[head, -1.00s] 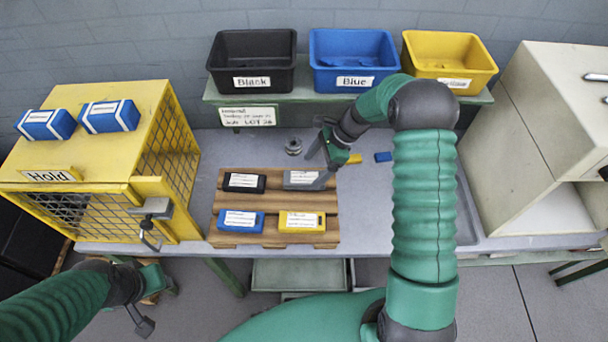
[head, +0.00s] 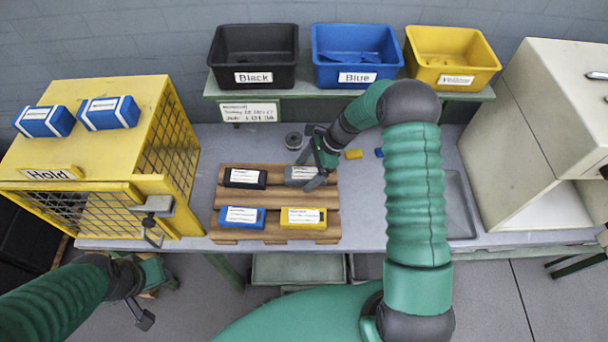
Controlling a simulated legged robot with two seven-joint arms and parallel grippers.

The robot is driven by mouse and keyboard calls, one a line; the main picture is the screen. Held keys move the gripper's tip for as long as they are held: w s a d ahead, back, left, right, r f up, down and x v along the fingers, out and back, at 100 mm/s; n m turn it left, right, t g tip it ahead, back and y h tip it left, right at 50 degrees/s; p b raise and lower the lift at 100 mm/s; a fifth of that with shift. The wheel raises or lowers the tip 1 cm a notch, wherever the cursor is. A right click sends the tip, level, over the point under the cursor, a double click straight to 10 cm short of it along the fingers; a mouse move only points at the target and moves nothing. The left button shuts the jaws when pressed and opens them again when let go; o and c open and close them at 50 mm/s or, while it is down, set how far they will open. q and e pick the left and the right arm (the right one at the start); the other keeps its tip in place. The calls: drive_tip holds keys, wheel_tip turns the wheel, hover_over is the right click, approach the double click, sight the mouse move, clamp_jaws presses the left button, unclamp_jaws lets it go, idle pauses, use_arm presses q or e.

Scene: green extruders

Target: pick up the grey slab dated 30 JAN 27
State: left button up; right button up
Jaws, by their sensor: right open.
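The grey slab (head: 296,174) lies at the back right of the wooden pallet (head: 281,198). It bears a white label whose date is too small to read. My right gripper (head: 308,175) is open at the slab, its fingers over the slab's right part and partly hiding it; I cannot tell whether they touch it. My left gripper (head: 146,299) hangs at the lower left, in front of the table and far from the slab; its jaw state is unclear.
Black (head: 245,178), blue (head: 242,217) and yellow (head: 303,218) slabs share the pallet. Black (head: 253,92), blue (head: 357,90) and yellow (head: 453,83) bins stand behind. A yellow Hold cage (head: 100,160) is left, a cream cabinet (head: 520,130) right.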

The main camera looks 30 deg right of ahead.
sight(303, 174)
drive_tip(key=shift+s+d, duration=0.1)
drive_tip(key=shift+d, duration=0.3)
drive_tip(key=c, duration=0.7)
drive_tip(key=shift+a, duration=0.2)
drive_tip(key=c, duration=1)
use_arm(q)
drive_tip(key=shift+s+d+r, duration=0.1)
drive_tip(key=shift+d, duration=0.15)
